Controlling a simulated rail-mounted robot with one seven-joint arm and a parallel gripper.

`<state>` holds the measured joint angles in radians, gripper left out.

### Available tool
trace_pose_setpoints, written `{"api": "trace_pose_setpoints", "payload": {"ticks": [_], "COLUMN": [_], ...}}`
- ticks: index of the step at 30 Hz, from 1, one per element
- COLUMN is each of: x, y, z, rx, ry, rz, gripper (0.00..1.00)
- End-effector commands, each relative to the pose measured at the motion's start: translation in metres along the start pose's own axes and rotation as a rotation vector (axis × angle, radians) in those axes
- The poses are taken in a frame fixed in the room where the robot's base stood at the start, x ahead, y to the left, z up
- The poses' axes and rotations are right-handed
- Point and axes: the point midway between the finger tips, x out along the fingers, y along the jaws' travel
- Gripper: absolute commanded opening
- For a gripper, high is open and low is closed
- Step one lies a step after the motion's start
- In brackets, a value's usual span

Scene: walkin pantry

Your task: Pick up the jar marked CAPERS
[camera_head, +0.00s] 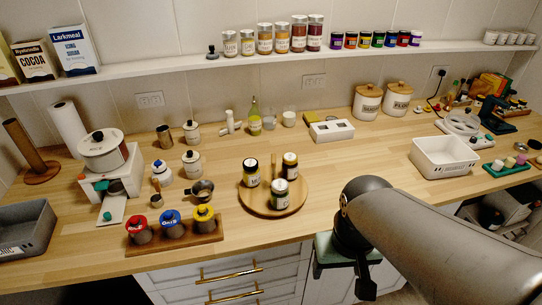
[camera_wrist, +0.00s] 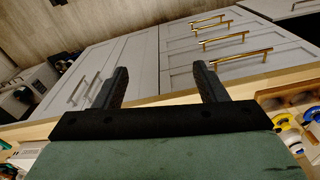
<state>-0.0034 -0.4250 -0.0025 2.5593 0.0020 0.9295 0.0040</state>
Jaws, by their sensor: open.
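A wooden rack with red, blue and yellow-lidded canisters (camera_head: 172,226) stands left of the tray. A small pan (camera_head: 202,189) is behind the rack. A white bin (camera_head: 444,158) is at the right. A wall shelf (camera_head: 170,66) holds more jars.

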Motion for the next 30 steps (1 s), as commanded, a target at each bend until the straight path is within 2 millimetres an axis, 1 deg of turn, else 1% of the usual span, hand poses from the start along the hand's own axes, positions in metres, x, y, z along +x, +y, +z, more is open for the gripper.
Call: {"api": "trace_pose_setpoints", "payload": {"ticks": [13, 14, 15, 23, 26, 29, 30], "x": [0.0, 0.0, 0.0, 0.0, -0.003, -0.013, -0.019], "y": [0.0, 0.0, 0.0, 0.0, -0.003, -0.013, -0.02], "z": [0.0, 0.0, 0.0, -0.001, -0.014, -0.05, -0.071], "rx": [0.0, 0.0, 0.0, -0.001, -0.03, -0.108, -0.156], "ry": [0.0, 0.0, 0.0, 0.0, -0.003, -0.012, -0.017], "rz": [0.0, 0.0, 0.0, 0.0, -0.005, -0.017, -0.023], "gripper": [0.65, 0.68, 0.77, 0.77, 0.77, 0.77, 0.77]}}
